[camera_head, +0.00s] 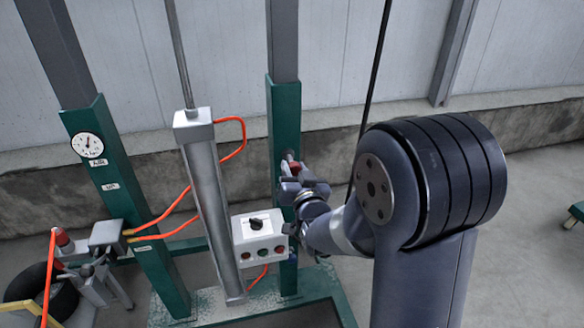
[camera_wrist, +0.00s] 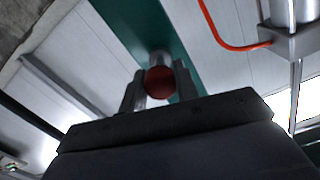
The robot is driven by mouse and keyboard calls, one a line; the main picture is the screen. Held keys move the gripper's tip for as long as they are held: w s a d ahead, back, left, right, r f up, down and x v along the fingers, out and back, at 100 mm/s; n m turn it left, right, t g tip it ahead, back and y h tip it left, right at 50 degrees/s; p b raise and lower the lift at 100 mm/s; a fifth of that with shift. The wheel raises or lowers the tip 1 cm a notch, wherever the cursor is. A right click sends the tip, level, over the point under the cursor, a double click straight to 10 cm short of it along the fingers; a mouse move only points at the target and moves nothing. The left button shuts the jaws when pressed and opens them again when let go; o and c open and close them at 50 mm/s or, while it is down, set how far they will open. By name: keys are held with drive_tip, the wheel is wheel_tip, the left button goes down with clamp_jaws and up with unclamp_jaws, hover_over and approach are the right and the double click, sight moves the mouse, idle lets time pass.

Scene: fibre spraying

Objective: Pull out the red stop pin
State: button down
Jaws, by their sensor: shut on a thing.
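The red stop pin (camera_head: 293,166) sits on the green right-hand post (camera_head: 285,120) in the head view. In the wrist view its round red end (camera_wrist: 160,82) faces the camera, with a grey metal collar (camera_wrist: 159,59) behind it against the green post. My gripper (camera_head: 291,172) is at the pin; in the wrist view its two fingers (camera_wrist: 160,88) stand on either side of the red end and are shut on it. Part of the pin is hidden by my gripper in the head view.
A white control box (camera_head: 260,238) with a black knob and buttons sits close left of my wrist. A grey cylinder (camera_head: 210,200) with orange hoses stands further left. A left green post (camera_head: 125,200) carries a gauge (camera_head: 87,145). Floor right of my arm is mostly clear.

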drive_tip(key=shift+s+d+b, duration=0.25)
drive_tip(key=shift+s+b, duration=0.05)
drive_tip(key=shift+s, duration=0.75)
drive_tip(key=shift+f, duration=0.1)
drive_tip(key=c, duration=1.1)
unclamp_jaws()
drive_tip(key=shift+s, duration=0.15)
drive_tip(key=shift+o, duration=0.2)
drive_tip(key=s+d, duration=0.2)
drive_tip(key=s, duration=0.8)
drive_tip(key=shift+s+b, duration=0.3)
drive_tip(key=shift+b, duration=0.05)
drive_tip(key=shift+d, duration=0.1)
drive_tip(key=w, duration=0.3)
drive_tip(key=w+a, duration=0.1)
drive_tip(key=w, duration=0.3)
drive_tip(key=w+a+p, duration=0.1)
drive_tip(key=w, duration=0.3)
drive_tip(key=shift+w+a, duration=0.1)
drive_tip(key=shift+a, duration=0.05)
